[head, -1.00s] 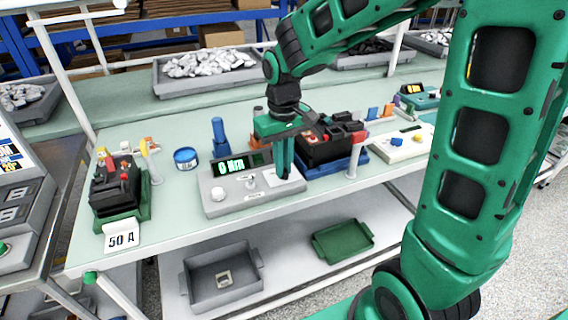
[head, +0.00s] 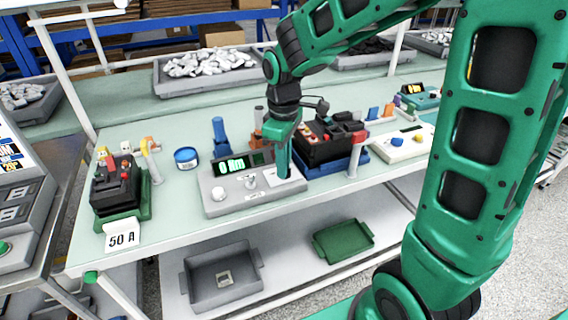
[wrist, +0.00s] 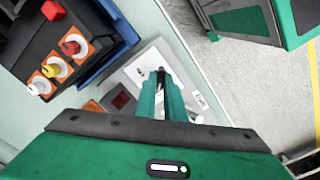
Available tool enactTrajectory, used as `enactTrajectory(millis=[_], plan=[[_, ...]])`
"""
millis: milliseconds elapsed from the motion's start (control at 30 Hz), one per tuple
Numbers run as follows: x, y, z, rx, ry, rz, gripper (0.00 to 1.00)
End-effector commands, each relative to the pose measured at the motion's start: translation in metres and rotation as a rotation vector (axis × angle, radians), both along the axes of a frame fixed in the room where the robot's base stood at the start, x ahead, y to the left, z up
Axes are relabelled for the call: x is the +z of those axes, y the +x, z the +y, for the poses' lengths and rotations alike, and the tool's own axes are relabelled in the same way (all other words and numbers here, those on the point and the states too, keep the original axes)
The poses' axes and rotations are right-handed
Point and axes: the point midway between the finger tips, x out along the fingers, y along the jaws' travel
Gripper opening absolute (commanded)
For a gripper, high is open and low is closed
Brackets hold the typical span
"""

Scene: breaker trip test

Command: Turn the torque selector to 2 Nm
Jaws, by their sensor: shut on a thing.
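The grey torque unit (head: 218,195) stands near the bench's front edge, its lit green display (head: 233,166) reading what looks like 0 Nm. It has a white round knob at its left and a small lever in the middle. My gripper (head: 283,174) points down over the white plate at the unit's right end. Its fingers are shut on the torque selector, which they mostly hide. In the wrist view my gripper (wrist: 161,84) reaches down to the pale face of the unit (wrist: 145,62), with a small dark part at the fingertips. The selector's pointer and setting cannot be read.
A black breaker (head: 327,146) on a blue stand is close right of my gripper. Another breaker (head: 115,185) on a green base stands at left behind a 50 A card (head: 122,237). A blue tin (head: 186,159) and blue post (head: 220,137) stand behind the unit.

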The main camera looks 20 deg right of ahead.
Motion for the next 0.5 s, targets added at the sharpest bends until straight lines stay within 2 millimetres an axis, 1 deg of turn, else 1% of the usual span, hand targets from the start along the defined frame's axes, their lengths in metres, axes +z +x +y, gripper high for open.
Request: enactTrajectory(millis=[33,467,500], plan=[[-0.0011,-0.002,-0.003,-0.001,-0.004,0.006,0.0],[-0.0012,-0.0018,-0.004,0.005,-0.005,0.006,0.0],[-0.0012,-0.0018,-0.0041,0.005,-0.005,0.006,0.14]])
